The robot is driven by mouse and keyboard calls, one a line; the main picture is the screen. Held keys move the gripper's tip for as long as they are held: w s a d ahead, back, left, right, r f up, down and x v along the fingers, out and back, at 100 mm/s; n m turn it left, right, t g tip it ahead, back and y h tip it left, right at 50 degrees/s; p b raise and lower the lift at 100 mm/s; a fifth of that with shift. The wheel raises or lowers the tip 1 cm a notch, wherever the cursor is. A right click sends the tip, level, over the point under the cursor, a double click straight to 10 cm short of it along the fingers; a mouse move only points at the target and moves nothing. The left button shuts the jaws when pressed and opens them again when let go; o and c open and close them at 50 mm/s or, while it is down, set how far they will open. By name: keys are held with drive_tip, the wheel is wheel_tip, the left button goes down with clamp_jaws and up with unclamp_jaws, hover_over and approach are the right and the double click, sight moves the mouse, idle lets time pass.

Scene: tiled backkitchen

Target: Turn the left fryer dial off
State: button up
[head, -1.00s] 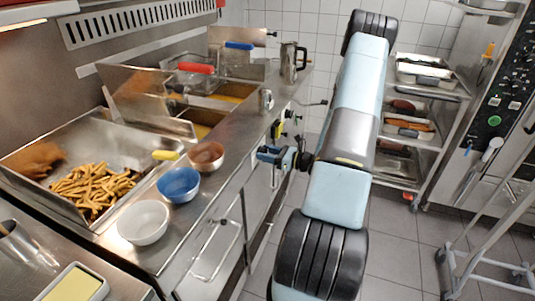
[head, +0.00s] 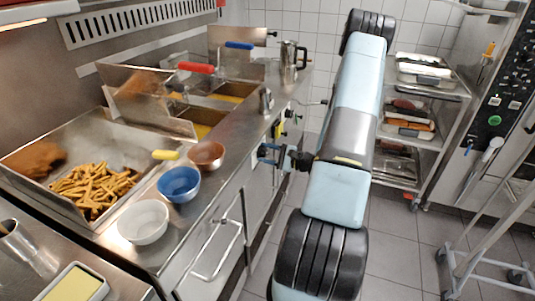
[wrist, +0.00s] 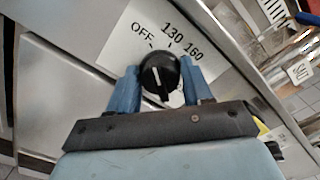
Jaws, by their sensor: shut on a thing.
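The fryer dial (wrist: 159,75) is a black round knob with a white mark, on a white label (wrist: 180,33) reading OFF, 130 and 160. In the wrist view the mark points up and slightly left, roughly toward OFF; its exact setting is hard to tell. My gripper (wrist: 164,85) has one blue finger on each side of the dial and is shut on it. In the head view my gripper (head: 272,155) is at the front panel of the fryer counter (head: 232,165), and the dial is too small or hidden to make out there.
Fryer baskets with a red handle (head: 195,67) and a blue handle (head: 239,45) stand over the oil wells. White (head: 143,222), blue (head: 179,184) and brown (head: 206,155) bowls line the counter edge. A metal rack (head: 420,130) stands behind my arm.

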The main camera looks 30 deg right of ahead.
drive_tip(key=shift+f+n, duration=0.1)
drive_tip(key=shift+n, duration=0.9)
drive_tip(key=o, duration=1)
drive_tip(key=shift+o, duration=0.2)
drive_tip(key=v, duration=1.3)
drive_tip(key=shift+s+d, duration=0.2)
drive_tip(key=shift+s, duration=0.1)
